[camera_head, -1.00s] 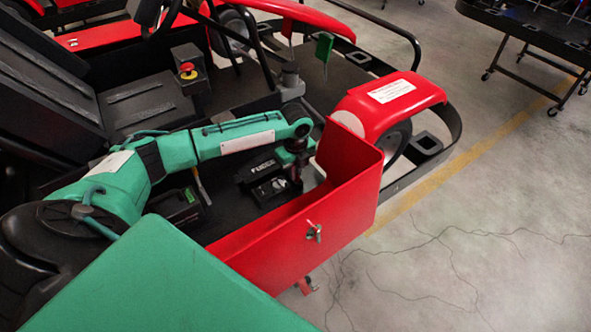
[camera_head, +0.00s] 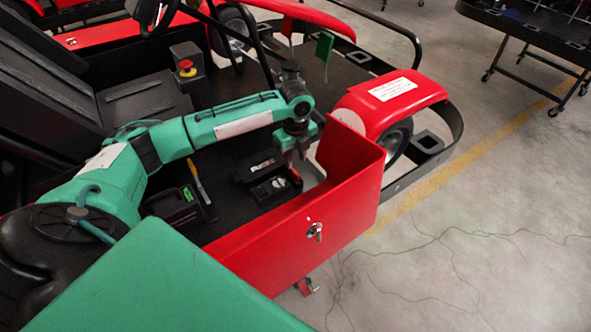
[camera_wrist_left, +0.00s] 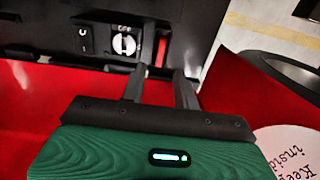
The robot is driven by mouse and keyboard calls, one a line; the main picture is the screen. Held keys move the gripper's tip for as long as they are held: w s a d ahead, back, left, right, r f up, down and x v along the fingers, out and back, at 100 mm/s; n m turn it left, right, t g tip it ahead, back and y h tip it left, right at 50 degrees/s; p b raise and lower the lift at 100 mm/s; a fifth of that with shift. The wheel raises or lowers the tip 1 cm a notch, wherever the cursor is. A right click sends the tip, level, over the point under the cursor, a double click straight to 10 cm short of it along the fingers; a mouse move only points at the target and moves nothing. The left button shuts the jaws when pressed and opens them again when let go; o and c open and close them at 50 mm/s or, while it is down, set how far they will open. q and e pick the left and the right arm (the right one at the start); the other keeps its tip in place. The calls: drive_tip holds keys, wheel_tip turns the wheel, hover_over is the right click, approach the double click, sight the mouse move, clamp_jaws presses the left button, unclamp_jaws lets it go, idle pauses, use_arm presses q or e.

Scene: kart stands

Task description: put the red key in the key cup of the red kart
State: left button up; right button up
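The red kart's red side box (camera_head: 345,215) stands open at the top. Inside is a black unit with a dial and switches (camera_head: 268,185). A small red piece, which looks like the red key (camera_head: 295,177), sits at that unit's right end; it also shows in the left wrist view (camera_wrist_left: 162,48). The key cup around it is too small to make out. My left gripper (camera_head: 298,160) is just above the red piece, pointing down. In the left wrist view its fingers (camera_wrist_left: 160,80) are apart with nothing between them, and the red piece lies beyond their tips. My right gripper is not in view.
A red fender (camera_head: 390,100) and black bumper rail (camera_head: 445,150) lie beyond the box. A red emergency button (camera_head: 187,68) stands behind my arm. A green tag (camera_head: 324,46) hangs near the bars. Floor at the right is clear up to a black wheeled table (camera_head: 530,30).

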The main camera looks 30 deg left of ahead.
sight(296, 173)
use_arm(q)
wheel_tip(296, 173, up, 7)
drive_tip(key=b, duration=0.1)
drive_tip(key=shift+f, duration=0.2)
idle(0.5)
